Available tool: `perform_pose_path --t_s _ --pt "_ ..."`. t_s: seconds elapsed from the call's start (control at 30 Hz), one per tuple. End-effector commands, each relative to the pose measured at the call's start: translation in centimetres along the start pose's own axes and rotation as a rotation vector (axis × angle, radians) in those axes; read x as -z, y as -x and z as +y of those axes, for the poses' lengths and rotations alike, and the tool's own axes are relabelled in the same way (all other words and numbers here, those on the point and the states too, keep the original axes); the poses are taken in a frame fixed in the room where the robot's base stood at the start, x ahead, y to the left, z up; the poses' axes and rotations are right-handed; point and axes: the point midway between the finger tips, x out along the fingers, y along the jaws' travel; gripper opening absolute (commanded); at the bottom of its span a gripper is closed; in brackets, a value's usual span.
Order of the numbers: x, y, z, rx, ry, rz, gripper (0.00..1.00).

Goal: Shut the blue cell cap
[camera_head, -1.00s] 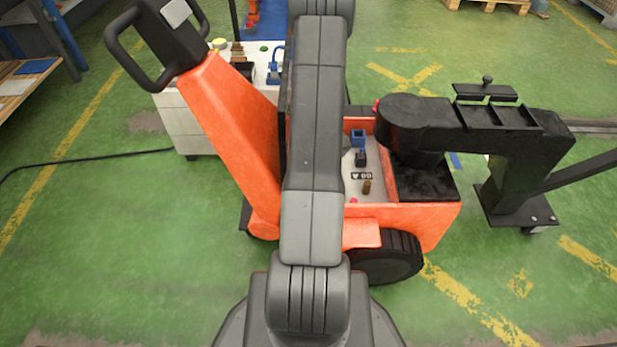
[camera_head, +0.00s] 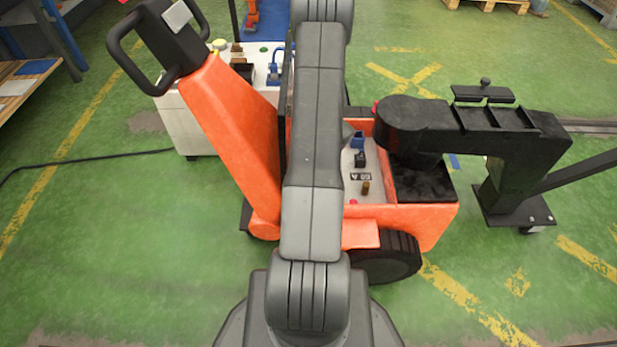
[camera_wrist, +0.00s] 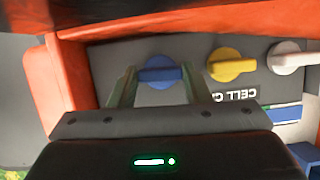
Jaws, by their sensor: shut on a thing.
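The blue cell cap (camera_wrist: 160,72) is a round knob with a bar across it, on a grey panel in the wrist view. My gripper (camera_wrist: 160,82) reaches over the panel with one finger on each side of the blue cap, shut on it. A yellow cap (camera_wrist: 232,65) and a white cap (camera_wrist: 290,57) sit to its right in the same row. Part of a "CELL" label shows below the yellow cap. In the head view my own arm hides the gripper and the caps.
The panel belongs to an orange cart (camera_head: 235,140) with an upright handle. An orange wall (camera_wrist: 52,75) stands close left of the gripper. A black arm-like fixture (camera_head: 480,130) overhangs the cart's right side. A white cabinet (camera_head: 190,125) stands behind. Green floor is open at front left.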

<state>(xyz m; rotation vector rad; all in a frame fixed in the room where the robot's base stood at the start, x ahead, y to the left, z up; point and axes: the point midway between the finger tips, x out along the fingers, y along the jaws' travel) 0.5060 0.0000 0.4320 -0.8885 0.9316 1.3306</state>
Motion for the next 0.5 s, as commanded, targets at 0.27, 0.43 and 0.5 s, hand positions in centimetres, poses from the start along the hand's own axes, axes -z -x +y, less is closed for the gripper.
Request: perform_pose_path --t_s 0.27,0.43,0.5 --pt "0.01 0.03 -0.05 -0.022 0.054 0.0 0.21" --pt "0.01 0.03 -0.05 -0.024 0.06 0.0 0.21" --pt "0.01 0.03 -0.05 -0.024 0.06 0.001 0.21"
